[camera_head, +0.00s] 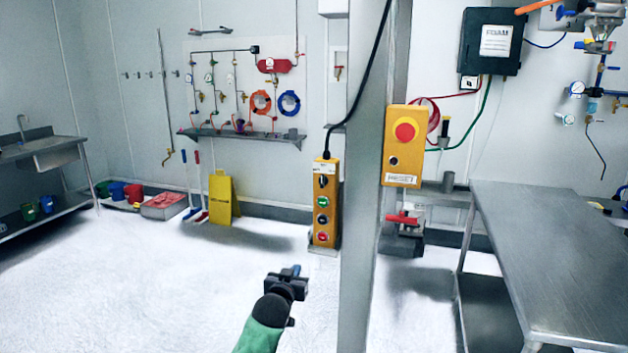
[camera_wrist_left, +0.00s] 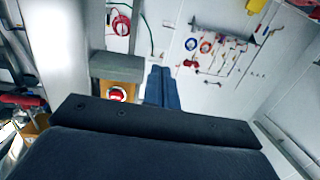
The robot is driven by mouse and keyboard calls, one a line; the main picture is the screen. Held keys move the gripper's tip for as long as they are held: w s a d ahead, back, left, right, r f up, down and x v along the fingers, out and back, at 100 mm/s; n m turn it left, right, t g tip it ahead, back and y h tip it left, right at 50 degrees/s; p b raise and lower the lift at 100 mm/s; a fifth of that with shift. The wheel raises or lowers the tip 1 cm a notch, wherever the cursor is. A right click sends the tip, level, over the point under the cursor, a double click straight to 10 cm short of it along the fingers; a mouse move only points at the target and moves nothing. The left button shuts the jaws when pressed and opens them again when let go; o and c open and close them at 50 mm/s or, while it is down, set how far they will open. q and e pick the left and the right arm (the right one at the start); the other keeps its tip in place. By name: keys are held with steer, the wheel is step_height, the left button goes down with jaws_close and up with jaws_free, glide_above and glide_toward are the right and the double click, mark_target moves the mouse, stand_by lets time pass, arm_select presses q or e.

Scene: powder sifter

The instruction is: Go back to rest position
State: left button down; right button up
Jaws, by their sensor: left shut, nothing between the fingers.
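My left gripper (camera_head: 295,270) is low in the middle of the head view, above the white floor, with its green and black arm coming up from the bottom edge. It is shut with nothing in it, and it stands apart from the post and the control boxes. In the left wrist view its dark fingers (camera_wrist_left: 162,88) are together, pointing toward the back wall. My right gripper is not in view.
A grey post (camera_head: 362,200) stands just right of my gripper. It carries a yellow emergency-stop box (camera_head: 404,172), and a yellow button box (camera_head: 327,212) hangs beside it. A steel table (camera_head: 555,245) is at the right, a sink bench (camera_head: 45,155) at the left. The floor between is open.

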arm_select(q)
steer(key=s+a+f+g+y, duration=0.1)
steer(key=s+a+f+g, duration=0.2)
steer(key=s+f, duration=0.6)
steer(key=s+a+f+g, duration=0.4)
steer(key=s+f+g, duration=0.3)
steer(key=s, duration=2.1)
steer(key=s+a+f+g+y, duration=0.1)
steer(key=s+a+f+g, duration=0.2)
steer(key=s+f, duration=0.9)
steer(key=s+g, duration=0.2)
steer(key=s, duration=0.5)
steer(key=shift+a+n+y, duration=0.3)
steer(key=shift+n, duration=0.1)
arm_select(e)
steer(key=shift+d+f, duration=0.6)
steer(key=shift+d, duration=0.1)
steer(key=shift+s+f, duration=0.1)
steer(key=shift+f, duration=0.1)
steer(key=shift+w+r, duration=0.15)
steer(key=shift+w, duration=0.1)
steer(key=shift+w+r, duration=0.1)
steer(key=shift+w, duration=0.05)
